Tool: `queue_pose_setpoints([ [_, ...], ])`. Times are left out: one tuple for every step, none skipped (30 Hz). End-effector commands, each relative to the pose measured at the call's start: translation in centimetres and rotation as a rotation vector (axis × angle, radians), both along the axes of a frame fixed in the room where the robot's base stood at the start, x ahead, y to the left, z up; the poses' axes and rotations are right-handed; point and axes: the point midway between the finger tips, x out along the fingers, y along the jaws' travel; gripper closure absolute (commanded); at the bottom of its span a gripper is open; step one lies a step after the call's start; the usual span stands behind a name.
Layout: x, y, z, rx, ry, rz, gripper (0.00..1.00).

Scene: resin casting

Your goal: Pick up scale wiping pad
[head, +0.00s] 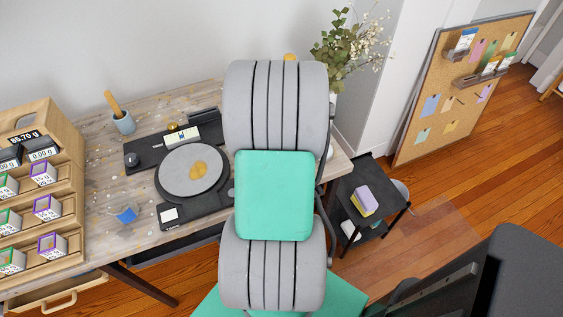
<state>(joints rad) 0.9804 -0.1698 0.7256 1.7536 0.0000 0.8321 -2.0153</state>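A block with a purple top and yellow lower part (363,199) lies on a small black side table (378,176), right of the workbench; it looks like a pad or sponge, but I cannot tell for sure that it is the scale wiping pad. A black device with a round grey plate (178,187), which looks like a scale, sits on the workbench. A golden-yellow patch (198,169) lies on its plate. My grey and green arm rises across the middle of the view and hides part of the bench. My gripper is not in view.
A wooden rack (73,174) with several small boxes stands at the left of the workbench (110,240). A cup with a wooden-handled tool (123,122), a small blue-filled cup (125,214) and a plant (345,50) stand around. A corkboard (455,95) leans at the right. Wooden floor is open there.

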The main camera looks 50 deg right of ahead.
Motion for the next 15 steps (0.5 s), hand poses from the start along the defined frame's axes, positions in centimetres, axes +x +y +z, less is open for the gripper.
queue_pose_setpoints([
  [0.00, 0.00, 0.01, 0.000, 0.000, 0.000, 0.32],
  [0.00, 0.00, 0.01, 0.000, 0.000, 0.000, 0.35],
  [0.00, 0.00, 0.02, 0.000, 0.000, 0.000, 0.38],
  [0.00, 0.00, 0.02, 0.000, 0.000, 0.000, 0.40],
  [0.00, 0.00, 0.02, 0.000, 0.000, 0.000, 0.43],
  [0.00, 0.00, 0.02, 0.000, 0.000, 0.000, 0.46],
  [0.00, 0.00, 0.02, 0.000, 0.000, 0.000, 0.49],
  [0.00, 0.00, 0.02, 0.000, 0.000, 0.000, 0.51],
  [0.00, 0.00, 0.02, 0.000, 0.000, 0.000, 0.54],
  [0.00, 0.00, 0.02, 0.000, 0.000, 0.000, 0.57],
  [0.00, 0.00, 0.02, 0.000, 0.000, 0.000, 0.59],
  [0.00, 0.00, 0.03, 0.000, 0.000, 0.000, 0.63],
  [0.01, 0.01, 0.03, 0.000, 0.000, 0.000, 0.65],
  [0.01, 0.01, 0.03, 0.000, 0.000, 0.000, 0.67],
  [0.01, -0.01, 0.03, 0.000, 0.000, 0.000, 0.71],
])
